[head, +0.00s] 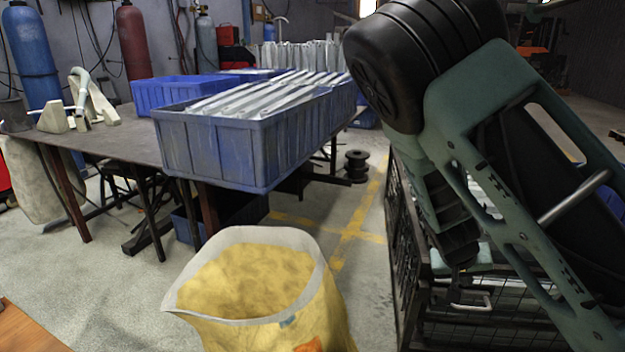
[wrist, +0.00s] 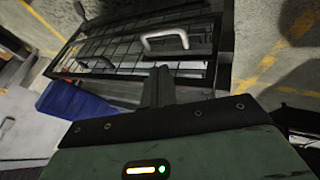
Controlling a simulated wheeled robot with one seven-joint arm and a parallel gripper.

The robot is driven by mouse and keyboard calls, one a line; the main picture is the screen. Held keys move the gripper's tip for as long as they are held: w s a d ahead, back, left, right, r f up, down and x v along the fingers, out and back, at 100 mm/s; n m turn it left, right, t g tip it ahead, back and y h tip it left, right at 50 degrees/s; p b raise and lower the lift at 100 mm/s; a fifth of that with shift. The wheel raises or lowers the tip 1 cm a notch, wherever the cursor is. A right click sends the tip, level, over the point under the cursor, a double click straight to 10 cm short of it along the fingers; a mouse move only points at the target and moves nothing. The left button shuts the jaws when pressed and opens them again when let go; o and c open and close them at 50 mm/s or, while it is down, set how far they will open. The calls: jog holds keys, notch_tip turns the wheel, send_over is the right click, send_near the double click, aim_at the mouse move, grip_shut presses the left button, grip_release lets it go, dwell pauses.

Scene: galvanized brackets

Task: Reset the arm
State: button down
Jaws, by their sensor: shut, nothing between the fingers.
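My arm fills the right side of the head view, folded in front of a black mesh cage. My gripper (wrist: 157,86) shows in the wrist view, its dark fingers together with nothing between them. It points toward a black mesh panel (wrist: 98,62) with a pale bent handle (wrist: 165,42) beyond the fingertips. I cannot tell how far the fingertips are from the panel. In the head view the gripper's fingers cannot be made out clearly.
A blue crate (head: 222,150) of galvanized brackets (head: 275,92) sits on a dark table (head: 95,142). An open yellow sack (head: 250,285) stands on the floor in front. The black mesh cage (head: 403,250) stands at right, close to my arm. Floor with yellow lines (head: 350,232) lies between them.

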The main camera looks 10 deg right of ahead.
jog(key=s+a+r+n+g+y, duration=0.1)
jog(key=s+a+n+y, duration=0.15)
jog(key=a, duration=0.65)
jog(key=s+a+r+n+g+y, duration=0.1)
jog(key=s+a+n+y, duration=0.2)
jog(key=a, duration=0.7)
jog(key=s+a+r+n+y, duration=0.1)
jog(key=s+a+r+n, duration=0.4)
jog(key=s, duration=0.3)
jog(key=s+a+r+n+y, duration=0.1)
jog(key=s+a+r+n, duration=0.2)
jog(key=s+a+r, duration=0.4)
notch_tip(320, 180, up, 28)
jog(key=d+p, duration=0.1)
jog(key=p, duration=2.7)
jog(key=shift+s+d+f, duration=0.15)
jog(key=shift+s+f, duration=0.05)
jog(key=shift+s, duration=0.2)
jog(key=shift+f+m+h, duration=0.1)
jog(key=shift+m+h, duration=0.15)
